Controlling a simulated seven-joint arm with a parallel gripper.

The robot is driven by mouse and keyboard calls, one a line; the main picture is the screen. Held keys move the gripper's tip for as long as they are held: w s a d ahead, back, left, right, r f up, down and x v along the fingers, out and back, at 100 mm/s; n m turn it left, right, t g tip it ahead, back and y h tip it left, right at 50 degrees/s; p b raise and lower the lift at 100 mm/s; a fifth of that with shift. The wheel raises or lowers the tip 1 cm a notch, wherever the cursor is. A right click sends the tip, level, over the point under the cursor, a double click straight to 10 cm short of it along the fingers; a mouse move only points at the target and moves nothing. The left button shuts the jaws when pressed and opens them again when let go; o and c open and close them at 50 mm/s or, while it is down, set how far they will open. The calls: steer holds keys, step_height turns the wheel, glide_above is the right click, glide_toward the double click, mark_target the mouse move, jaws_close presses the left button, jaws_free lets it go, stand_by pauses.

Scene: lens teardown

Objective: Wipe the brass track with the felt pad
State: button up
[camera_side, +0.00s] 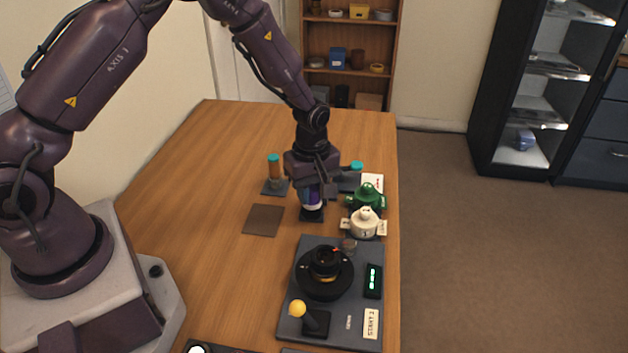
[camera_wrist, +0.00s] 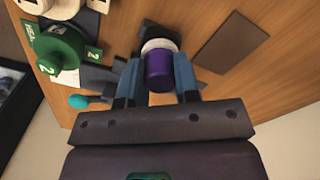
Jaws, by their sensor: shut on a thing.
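My gripper (camera_side: 312,203) is shut on a purple cylinder with a white band (camera_wrist: 159,70), apparently the felt pad tool. The fingers grip its sides. In the side view it is upright at a small dark base (camera_side: 312,215); I cannot tell whether it is still seated or just above. A round black device (camera_side: 322,285) sits on a grey board (camera_side: 290,322) nearer the side camera. A thin brass-coloured band (camera_side: 325,279) shows at its centre, perhaps the brass track, mostly hidden by black parts.
A green piece (camera_side: 366,197) and a white piece (camera_side: 364,223) stand right of my gripper. Teal-capped pieces stand to the left (camera_side: 275,170) and right (camera_side: 356,167). A flat brown square (camera_side: 263,220) lies left. The board carries a yellow-knobbed lever (camera_side: 298,309) and lit display (camera_side: 373,281).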

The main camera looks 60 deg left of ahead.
steer(key=shift+s+d, duration=0.35)
steer(key=shift+s, duration=0.05)
steer(key=shift+w+a, duration=2.6)
steer(key=shift+a, duration=0.05)
step_height(320, 180, up, 8)
steer(key=shift+r, duration=0.15)
